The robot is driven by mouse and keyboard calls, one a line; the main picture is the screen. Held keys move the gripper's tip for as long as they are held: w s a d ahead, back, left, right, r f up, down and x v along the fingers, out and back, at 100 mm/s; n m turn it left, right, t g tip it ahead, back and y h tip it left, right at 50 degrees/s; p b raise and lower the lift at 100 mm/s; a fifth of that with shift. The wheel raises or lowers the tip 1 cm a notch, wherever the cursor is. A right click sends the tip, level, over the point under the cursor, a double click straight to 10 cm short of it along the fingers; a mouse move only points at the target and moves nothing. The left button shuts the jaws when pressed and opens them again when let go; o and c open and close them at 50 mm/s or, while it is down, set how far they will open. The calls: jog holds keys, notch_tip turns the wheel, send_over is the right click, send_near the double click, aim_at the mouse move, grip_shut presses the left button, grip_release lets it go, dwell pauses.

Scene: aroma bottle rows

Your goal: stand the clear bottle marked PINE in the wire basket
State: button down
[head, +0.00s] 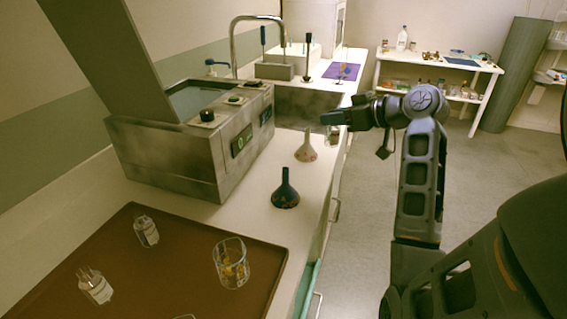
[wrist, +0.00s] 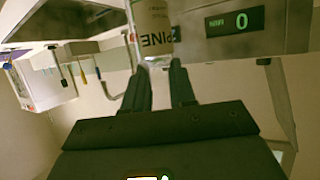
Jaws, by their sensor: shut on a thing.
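My gripper (head: 333,118) is out over the right side of the counter, near the sink. In the wrist view my gripper (wrist: 160,72) is shut on the clear bottle marked PINE (wrist: 153,20). The label reads PINE upside down in that picture, and the bottle's far end is cut off by the top edge. In the head view the bottle (head: 333,134) shows as a small pale shape just under the fingers. I cannot make out a wire basket in either view.
A metal bath (head: 190,150) with a raised lid stands on the counter. A brown tray (head: 130,255) holds small bottles and a glass beaker (head: 232,265). A tall faucet (head: 233,38) rises behind.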

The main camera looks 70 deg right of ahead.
jog(key=shift+w+a+f+p, duration=0.25)
jog(key=shift+w+a+f, duration=0.3)
jog(key=shift+w+f, duration=1.05)
jog(key=shift+w+a+f+p, duration=0.3)
jog(key=shift+w+a+f, duration=0.2)
jog(key=shift+w+f, duration=1)
jog(key=shift+w+a+f+p, duration=0.25)
jog(key=shift+w+a+f, duration=0.3)
jog(key=shift+w+f, duration=1.05)
jog(key=shift+s+f, duration=0.25)
jog(key=c, duration=0.9)
grip_release()
